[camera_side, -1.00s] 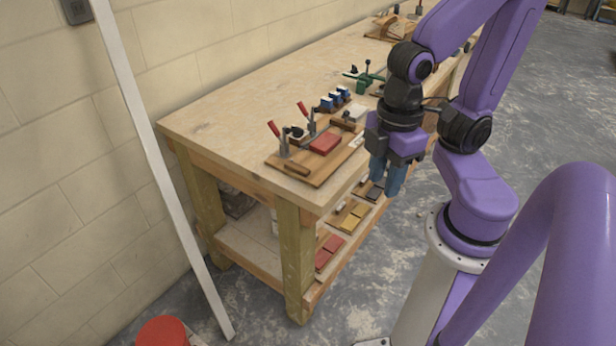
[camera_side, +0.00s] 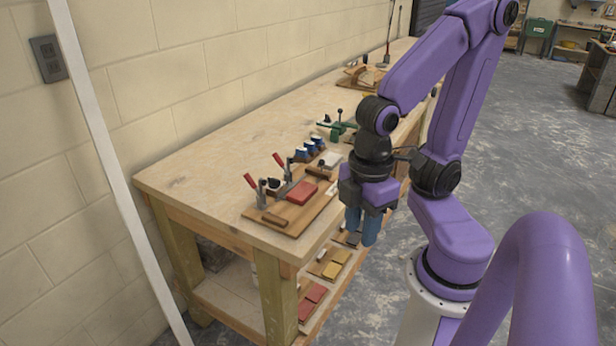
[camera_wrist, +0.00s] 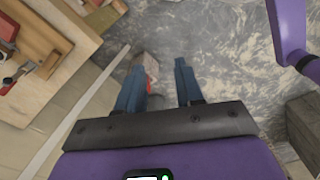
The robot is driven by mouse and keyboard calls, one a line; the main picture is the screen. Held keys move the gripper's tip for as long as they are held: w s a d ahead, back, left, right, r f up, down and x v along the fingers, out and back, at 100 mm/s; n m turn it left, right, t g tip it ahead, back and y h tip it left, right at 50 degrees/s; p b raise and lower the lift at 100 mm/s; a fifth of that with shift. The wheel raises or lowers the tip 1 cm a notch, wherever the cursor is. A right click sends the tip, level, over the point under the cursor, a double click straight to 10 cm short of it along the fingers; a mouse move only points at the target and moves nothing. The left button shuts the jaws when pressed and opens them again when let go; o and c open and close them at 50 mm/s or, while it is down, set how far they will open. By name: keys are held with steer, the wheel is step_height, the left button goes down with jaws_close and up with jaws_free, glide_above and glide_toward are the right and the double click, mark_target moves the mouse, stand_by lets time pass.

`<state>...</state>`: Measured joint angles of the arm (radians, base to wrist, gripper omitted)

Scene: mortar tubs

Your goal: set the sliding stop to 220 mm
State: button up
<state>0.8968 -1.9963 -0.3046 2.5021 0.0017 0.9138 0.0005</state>
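A wooden board (camera_side: 286,219) lies near the front left end of the workbench. It carries two clamps with red handles (camera_side: 279,160), a red block (camera_side: 302,192) and a wooden bar (camera_side: 274,219). I cannot make out a sliding stop or any scale marks at this size. My gripper (camera_side: 363,230) hangs to the right of the board, beyond the bench's front edge. In the wrist view its two blue fingers (camera_wrist: 160,68) are apart with nothing held between them. Part of a wooden fixture (camera_wrist: 38,58) shows at the upper left there.
Blue-topped items (camera_side: 311,146) and a green tool (camera_side: 338,128) stand farther back on the workbench (camera_side: 215,165). The lower shelf holds boards with red (camera_side: 313,299) and yellow pieces. A white post (camera_side: 105,165) leans at left. Concrete floor lies below my gripper.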

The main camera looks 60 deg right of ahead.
stand_by(0.3)
steer(key=shift+o, duration=0.9)
steer(key=shift+w, duration=0.15)
steer(key=w+d+r+m+h, duration=0.1)
steer(key=w+d+m, duration=0.35)
steer(key=w, duration=0.75)
steer(key=w+d+r+m, duration=0.1)
steer(key=w+d+m, duration=0.35)
steer(key=w, duration=0.65)
steer(key=m+h, duration=0.2)
steer(key=m, duration=0.4)
glide_above(321, 161)
steer(key=a, duration=0.2)
steer(key=f, duration=0.1)
steer(key=shift+g, duration=0.3)
steer(key=x, duration=1.1)
steer(key=a+x, duration=0.1)
steer(key=x, duration=0.4)
steer(key=shift+w+f, duration=0.35)
steer(key=shift+f, duration=0.15)
